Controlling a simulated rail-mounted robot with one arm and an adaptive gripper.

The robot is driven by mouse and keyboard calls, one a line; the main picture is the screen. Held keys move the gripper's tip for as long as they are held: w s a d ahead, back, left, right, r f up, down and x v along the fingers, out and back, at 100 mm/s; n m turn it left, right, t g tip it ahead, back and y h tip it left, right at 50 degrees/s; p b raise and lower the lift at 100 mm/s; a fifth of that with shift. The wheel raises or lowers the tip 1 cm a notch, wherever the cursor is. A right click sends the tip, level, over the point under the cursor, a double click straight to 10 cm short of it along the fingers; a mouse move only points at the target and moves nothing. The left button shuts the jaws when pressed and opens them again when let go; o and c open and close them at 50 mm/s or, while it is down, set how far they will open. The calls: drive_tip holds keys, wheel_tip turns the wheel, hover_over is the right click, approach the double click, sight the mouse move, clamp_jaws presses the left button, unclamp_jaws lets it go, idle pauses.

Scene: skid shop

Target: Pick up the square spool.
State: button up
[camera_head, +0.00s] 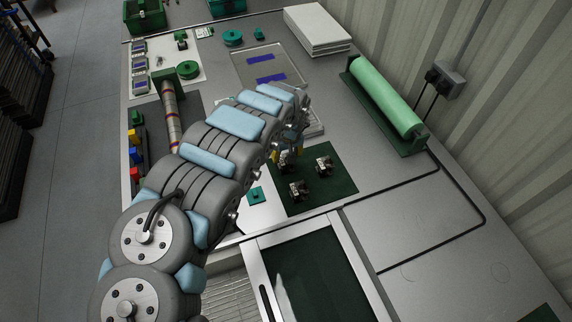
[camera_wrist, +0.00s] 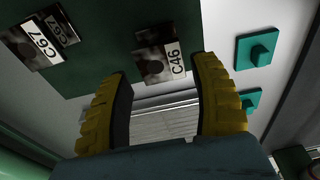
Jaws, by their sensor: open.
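Several small metal block-like pieces stand on a dark green mat (camera_head: 337,190); two show clearly, one at the right (camera_head: 325,165) and one at the front (camera_head: 299,190). In the wrist view, a metal piece tagged C46 (camera_wrist: 152,67) lies between and just beyond my fingertips; contact cannot be told. Pieces tagged C67 (camera_wrist: 35,48) stand to its left. Teal square pieces with a raised knob, one upper (camera_wrist: 257,50) and one lower (camera_wrist: 250,99), lie to the right, beside the mat. Which is the square spool cannot be told. My gripper (camera_wrist: 162,72) is open, its yellow fingers pointing at the mat.
A green roller (camera_head: 385,97) stands at the right by the wall. A white stack (camera_head: 317,30), teal discs and a striped rod (camera_head: 171,117) lie farther back. A dark framed panel (camera_head: 315,270) is at the front. The bench right of the mat is clear.

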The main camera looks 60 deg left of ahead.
sight(285, 163)
drive_tip(key=shift+w+a+f+b, duration=0.1)
drive_tip(key=shift+f+b, duration=0.15)
drive_tip(key=shift+f, duration=0.65)
drive_tip(key=shift+s+a+f+b, duration=0.15)
drive_tip(key=shift+f+b, duration=0.15)
drive_tip(key=shift+f, duration=0.65)
drive_tip(key=shift+w+a+f+b, duration=0.15)
drive_tip(key=shift+f+b, duration=0.1)
drive_tip(key=shift+f, duration=1.1)
drive_tip(key=shift+a, duration=0.1)
clamp_jaws()
